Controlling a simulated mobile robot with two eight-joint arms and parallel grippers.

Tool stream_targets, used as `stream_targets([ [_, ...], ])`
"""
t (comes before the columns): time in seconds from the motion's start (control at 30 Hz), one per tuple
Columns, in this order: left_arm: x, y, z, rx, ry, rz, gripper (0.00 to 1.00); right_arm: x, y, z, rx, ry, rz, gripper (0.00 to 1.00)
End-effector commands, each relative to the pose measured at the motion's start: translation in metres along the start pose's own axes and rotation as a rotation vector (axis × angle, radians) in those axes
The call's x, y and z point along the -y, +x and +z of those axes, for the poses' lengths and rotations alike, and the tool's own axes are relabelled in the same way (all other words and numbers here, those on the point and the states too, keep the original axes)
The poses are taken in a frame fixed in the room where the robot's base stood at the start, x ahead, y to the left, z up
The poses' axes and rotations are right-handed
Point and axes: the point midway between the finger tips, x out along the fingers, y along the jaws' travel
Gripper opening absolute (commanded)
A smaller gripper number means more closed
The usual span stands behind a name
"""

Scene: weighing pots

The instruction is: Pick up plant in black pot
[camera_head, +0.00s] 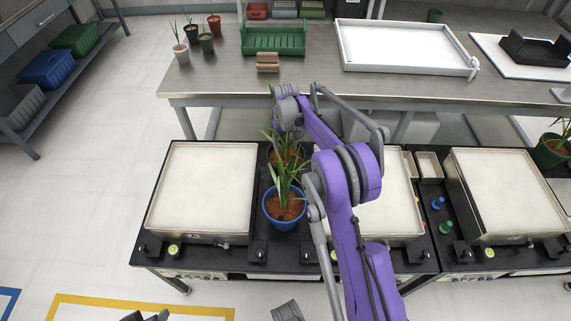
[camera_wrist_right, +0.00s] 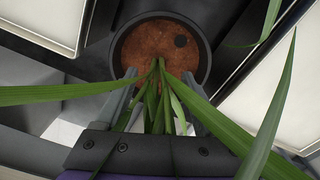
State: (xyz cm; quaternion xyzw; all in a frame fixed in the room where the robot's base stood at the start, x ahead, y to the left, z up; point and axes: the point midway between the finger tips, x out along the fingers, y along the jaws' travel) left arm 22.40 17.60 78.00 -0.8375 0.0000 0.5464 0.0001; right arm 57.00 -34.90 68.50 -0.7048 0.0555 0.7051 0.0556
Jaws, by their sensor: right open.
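The plant in the black pot (camera_wrist_right: 205,62) shows in the right wrist view, with brown soil, a dark round spot and long green leaves. In the head view its soil (camera_head: 291,158) shows partly, behind the plant in a blue pot (camera_head: 285,222). My right gripper (camera_wrist_right: 159,76) is open, with one finger on each side of the stems near the pot's lower rim. I cannot tell whether the fingers touch the pot. In the head view leaves and my arm hide these fingertips. Part of my left gripper (camera_head: 146,316) shows at the bottom edge, its jaws unclear.
White-topped scales (camera_head: 205,187) flank the two pots closely on the black bench, with another scale (camera_head: 508,190) at right. Small potted plants (camera_head: 206,44), a green crate (camera_head: 273,40) and a white tray (camera_head: 400,47) stand on the metal table behind. Floor at left is clear.

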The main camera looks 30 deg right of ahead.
Motion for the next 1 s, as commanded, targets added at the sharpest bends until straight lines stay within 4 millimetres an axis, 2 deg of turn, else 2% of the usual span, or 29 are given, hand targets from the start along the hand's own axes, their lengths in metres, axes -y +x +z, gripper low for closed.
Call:
stream_targets([
  [0.2, 0.0000, -0.0003, -0.0001, 0.000, 0.000, 0.000, 0.50, 0.0001, -0.0001, -0.0001, 0.000, 0.000, 0.000, 0.68],
  [0.5, 0.0000, -0.0002, -0.0001, 0.000, 0.000, 0.000, 0.50, 0.0000, -0.0003, 0.0000, 0.000, 0.000, 0.000, 0.14],
  [0.6, 0.0000, -0.0002, -0.0001, 0.000, 0.000, 0.000, 0.50, 0.0000, -0.0004, 0.0000, 0.000, 0.000, 0.000, 0.00],
  [1.0, 0.0000, -0.0003, -0.0001, 0.000, 0.000, 0.000, 0.50, -0.0001, -0.0005, -0.0001, 0.000, 0.000, 0.000, 0.00],
])
